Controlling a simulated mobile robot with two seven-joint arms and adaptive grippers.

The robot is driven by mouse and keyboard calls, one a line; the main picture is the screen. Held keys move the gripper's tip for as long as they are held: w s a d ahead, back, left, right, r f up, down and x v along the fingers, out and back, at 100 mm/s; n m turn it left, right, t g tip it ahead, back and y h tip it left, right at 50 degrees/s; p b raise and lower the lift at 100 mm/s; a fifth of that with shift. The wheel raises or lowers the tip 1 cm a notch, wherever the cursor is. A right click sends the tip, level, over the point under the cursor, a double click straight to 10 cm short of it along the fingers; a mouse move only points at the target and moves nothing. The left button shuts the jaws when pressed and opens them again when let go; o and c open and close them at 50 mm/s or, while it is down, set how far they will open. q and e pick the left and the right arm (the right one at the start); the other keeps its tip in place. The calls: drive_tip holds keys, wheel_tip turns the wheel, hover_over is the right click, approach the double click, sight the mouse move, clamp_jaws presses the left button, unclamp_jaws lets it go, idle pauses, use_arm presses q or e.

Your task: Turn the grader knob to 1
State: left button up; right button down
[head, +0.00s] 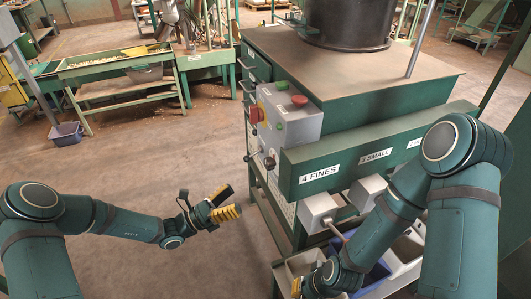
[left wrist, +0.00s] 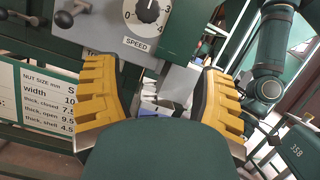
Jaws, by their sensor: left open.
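The grader knob (left wrist: 148,11) is a round black dial at the top edge of the left wrist view. In the head view, the grey control box (head: 291,114) is on the green machine's side. My left gripper (head: 226,202) is open and empty, below and left of the box. In the left wrist view its yellow fingers (left wrist: 160,95) are apart, below the knob. My right gripper (head: 312,284) is low by the bins, its fingers mostly hidden.
A red emergency button (head: 256,113) and black ball-ended levers (head: 269,161) are near the box. A green beam with a "4 FINES" label (head: 319,174) juts out right of it. A nut size chart (left wrist: 37,105) is at left. Open floor surrounds my left gripper.

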sight(266, 164)
use_arm(q)
drive_tip(key=shift+n+t, duration=0.6)
drive_tip(key=shift+t, duration=0.1)
drive_tip(key=x, duration=0.4)
drive_tip(key=w+a+b+x, duration=0.1)
drive_tip(key=x, duration=0.4)
drive_tip(key=r+x, duration=0.1)
drive_tip(key=x, duration=0.3)
drive_tip(key=shift+w+d+r, duration=0.1)
drive_tip(key=shift+w+r, duration=0.2)
drive_tip(key=shift+w, duration=0.2)
drive_tip(key=shift+c, duration=0.2)
drive_tip(key=c, duration=1.2)
